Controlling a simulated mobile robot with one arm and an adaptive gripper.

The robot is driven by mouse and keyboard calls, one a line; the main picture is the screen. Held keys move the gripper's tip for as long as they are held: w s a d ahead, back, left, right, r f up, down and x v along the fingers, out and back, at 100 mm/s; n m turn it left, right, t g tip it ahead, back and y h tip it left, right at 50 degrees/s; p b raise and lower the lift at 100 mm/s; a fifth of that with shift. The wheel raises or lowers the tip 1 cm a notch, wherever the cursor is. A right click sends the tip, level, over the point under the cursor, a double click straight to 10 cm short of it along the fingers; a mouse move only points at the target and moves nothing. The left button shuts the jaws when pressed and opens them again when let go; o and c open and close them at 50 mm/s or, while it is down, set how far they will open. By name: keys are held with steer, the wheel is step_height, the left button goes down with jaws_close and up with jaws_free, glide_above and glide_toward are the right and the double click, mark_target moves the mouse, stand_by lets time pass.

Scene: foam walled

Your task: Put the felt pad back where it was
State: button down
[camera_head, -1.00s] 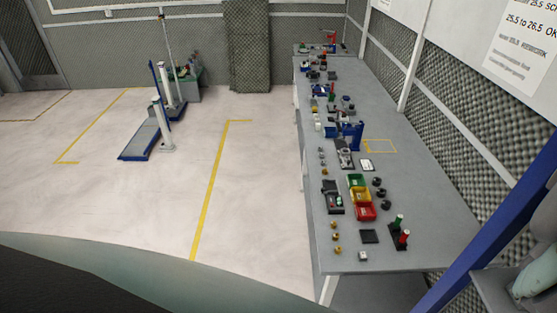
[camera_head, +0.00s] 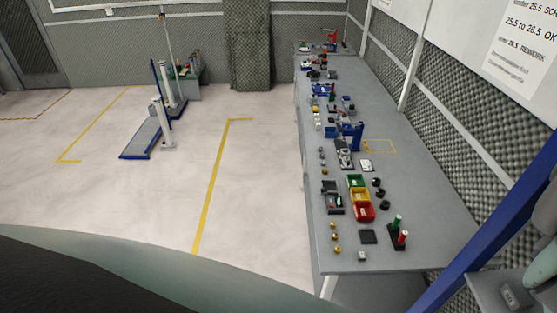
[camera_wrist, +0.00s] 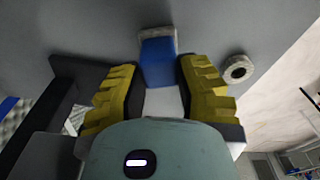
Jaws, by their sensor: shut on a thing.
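In the wrist view, my gripper (camera_wrist: 160,65) has its yellow ridged fingers closed on a blue block with a pale grey fuzzy far end, which I take for the felt pad (camera_wrist: 158,60). A white patch shows below it between the fingers; I cannot tell what it belongs to. A grey surface lies behind the pad; whether they touch is unclear. The gripper does not show in the head view, where the long grey workbench (camera_head: 425,225) runs along the right wall.
In the wrist view, a pale ring with a dark centre (camera_wrist: 238,70) is right of the fingers, and a dark structure (camera_wrist: 65,95) stands left. In the head view, the bench holds green, yellow and red bins (camera_head: 361,197), a dark square (camera_head: 368,237) and an empty yellow outline (camera_head: 380,146).

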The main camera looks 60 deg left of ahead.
steer(key=shift+d+f, duration=0.1)
steer(key=c, duration=0.7)
jaws_free()
steer(key=shift+c, duration=0.2)
steer(key=shift+r, duration=0.2)
steer(key=shift+r, duration=0.2)
steer(key=shift+r+b, duration=0.3)
steer(key=shift+r, duration=0.5)
steer(key=shift+w+d+r+b, duration=0.1)
steer(key=shift+r+b, duration=0.95)
steer(key=shift+r, duration=0.1)
step_height(320, 180, up, 7)
steer(key=shift+s+d+r, duration=0.2)
steer(key=shift+d, duration=0.05)
